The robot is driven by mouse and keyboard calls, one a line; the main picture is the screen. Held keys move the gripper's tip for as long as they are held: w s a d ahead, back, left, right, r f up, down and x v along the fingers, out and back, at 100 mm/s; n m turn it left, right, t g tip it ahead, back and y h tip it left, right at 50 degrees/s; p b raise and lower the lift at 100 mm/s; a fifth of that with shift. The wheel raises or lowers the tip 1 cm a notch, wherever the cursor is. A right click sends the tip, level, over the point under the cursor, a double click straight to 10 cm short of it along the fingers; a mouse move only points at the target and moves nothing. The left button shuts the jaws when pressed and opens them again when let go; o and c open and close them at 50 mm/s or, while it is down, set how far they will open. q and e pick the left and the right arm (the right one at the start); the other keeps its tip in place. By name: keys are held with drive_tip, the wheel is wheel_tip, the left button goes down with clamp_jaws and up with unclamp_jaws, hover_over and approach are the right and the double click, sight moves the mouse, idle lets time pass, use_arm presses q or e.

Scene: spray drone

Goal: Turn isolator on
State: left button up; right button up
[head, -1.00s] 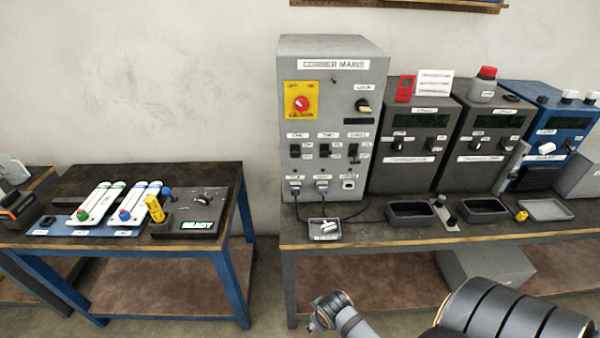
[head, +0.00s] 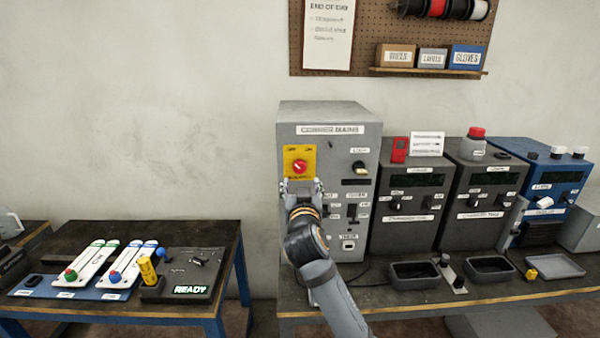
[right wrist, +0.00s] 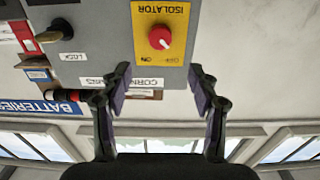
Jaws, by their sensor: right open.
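The isolator is a red round knob (head: 300,167) on a yellow plate (head: 290,152), on the front of the grey CORNER MAINS cabinet (head: 330,116). In the upside-down right wrist view the knob (right wrist: 160,38) shows with ON and OFF lettering beside it; I cannot tell which way it points. My right gripper (head: 303,184) is open and empty, in front of the cabinet just below the knob in the head view. In the right wrist view its fingertips (right wrist: 162,78) are spread apart, with the knob beyond the gap between them and not touched. My left gripper is out of view.
The cabinet also carries a lock switch (head: 360,168) and several smaller switches, partly hidden by my arm. Dark instrument boxes (head: 403,215) stand close on its right. Open trays (head: 415,274) lie on the bench front. A second table (head: 215,245) stands left, with a gap between.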

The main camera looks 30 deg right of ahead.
sight(300, 167)
drive_tip(key=p+x, duration=0.3)
drive_tip(key=x, duration=0.6)
drive_tip(key=shift+w+d, duration=0.1)
drive_tip(key=shift+w, duration=0.15)
drive_tip(key=shift+w+d+f+p, duration=0.1)
drive_tip(key=shift+w+d+p, duration=0.1)
drive_tip(key=shift+w+p, duration=0.15)
drive_tip(key=shift+c, duration=0.5)
